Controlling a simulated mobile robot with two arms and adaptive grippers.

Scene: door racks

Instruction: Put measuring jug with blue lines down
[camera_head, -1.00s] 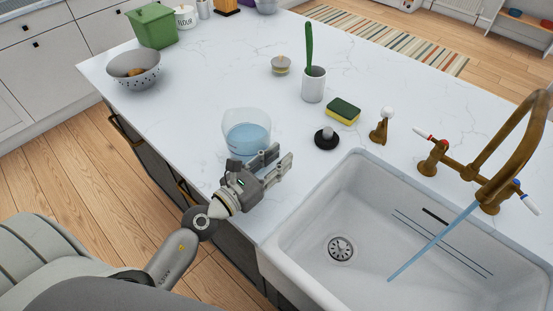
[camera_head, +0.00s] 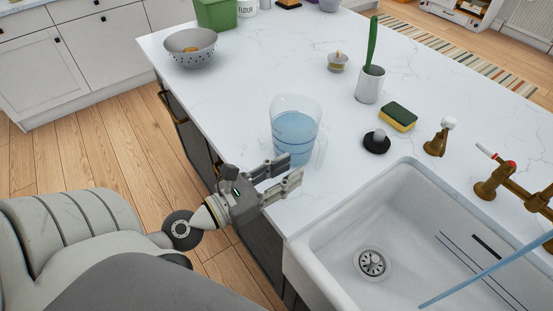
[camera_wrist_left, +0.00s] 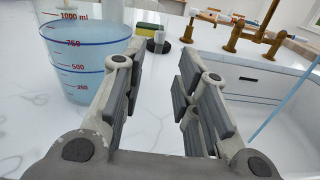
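The measuring jug (camera_head: 295,133) is clear, has blue lines and holds blue water. It stands upright on the white counter (camera_head: 222,105), left of the sink. In the left wrist view the jug (camera_wrist_left: 85,60) is at the upper left, with red volume marks. My left gripper (camera_head: 294,171) is beside the jug, on its near side, over the counter's edge area. Its fingers are apart with nothing between them, as the left wrist view shows (camera_wrist_left: 155,85). My right gripper is in neither view.
A black stopper (camera_head: 376,141), a sponge (camera_head: 398,117) and a cup with a green brush (camera_head: 370,84) stand behind. A colander (camera_head: 190,47) is at the far left.

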